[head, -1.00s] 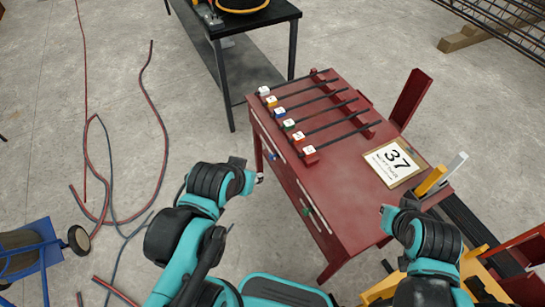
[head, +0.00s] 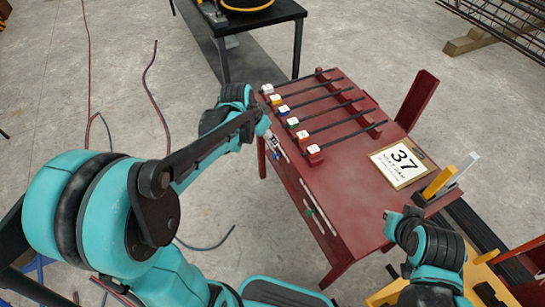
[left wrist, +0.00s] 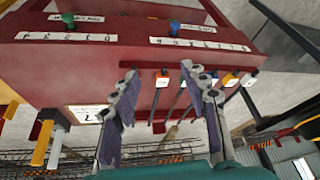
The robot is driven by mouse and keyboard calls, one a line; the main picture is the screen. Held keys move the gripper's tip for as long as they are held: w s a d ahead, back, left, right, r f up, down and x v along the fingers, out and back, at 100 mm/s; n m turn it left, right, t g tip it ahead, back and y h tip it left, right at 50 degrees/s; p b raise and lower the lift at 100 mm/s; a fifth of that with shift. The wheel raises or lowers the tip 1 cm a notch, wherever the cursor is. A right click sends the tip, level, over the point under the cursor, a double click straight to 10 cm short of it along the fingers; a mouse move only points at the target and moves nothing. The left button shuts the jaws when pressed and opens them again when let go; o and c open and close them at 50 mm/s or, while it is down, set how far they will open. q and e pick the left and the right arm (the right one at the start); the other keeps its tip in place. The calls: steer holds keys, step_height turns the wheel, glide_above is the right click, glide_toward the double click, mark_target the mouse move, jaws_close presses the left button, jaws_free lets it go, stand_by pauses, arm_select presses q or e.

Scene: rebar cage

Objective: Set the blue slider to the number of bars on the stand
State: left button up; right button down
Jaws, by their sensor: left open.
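The blue slider knob (left wrist: 174,25) sits above a white number strip (left wrist: 200,44) on the red table's front face, near the strip's left end in the left wrist view. The strip's figures are too small to read. My left gripper (left wrist: 160,72) is open and empty, its tips apart from the knob. In the head view my left gripper (head: 269,140) is at the table's front edge by the blue slider, which it largely hides. Several dark bars (head: 318,105) lie across red rails on the tabletop, with numbered coloured blocks at their near ends. My right gripper (head: 390,214) is near the table's right side; its jaws are unclear.
A green slider knob (head: 308,212) is on a second strip. A black table (head: 285,20) stands behind.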

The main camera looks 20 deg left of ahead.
arm_select(q)
steer(key=w+a+f+m+g+b, duration=0.1)
steer(key=w+a+f+m, duration=0.1)
steer(key=w+f, duration=0.65)
steer(key=m+h+b, duration=0.1)
steer(key=m+h, duration=0.1)
glide_toward(273, 155)
steer(key=w+f, duration=0.1)
steer(key=f, duration=0.1)
steer(key=shift+g, duration=0.3)
steer(key=b+x, duration=0.1)
steer(key=x, duration=0.1)
steer(key=b+x, duration=0.1)
steer(key=x, duration=0.2)
steer(key=b+x, duration=0.1)
steer(key=x, duration=0.1)
steer(key=shift+w+d, duration=0.15)
steer(key=shift+d, duration=0.2)
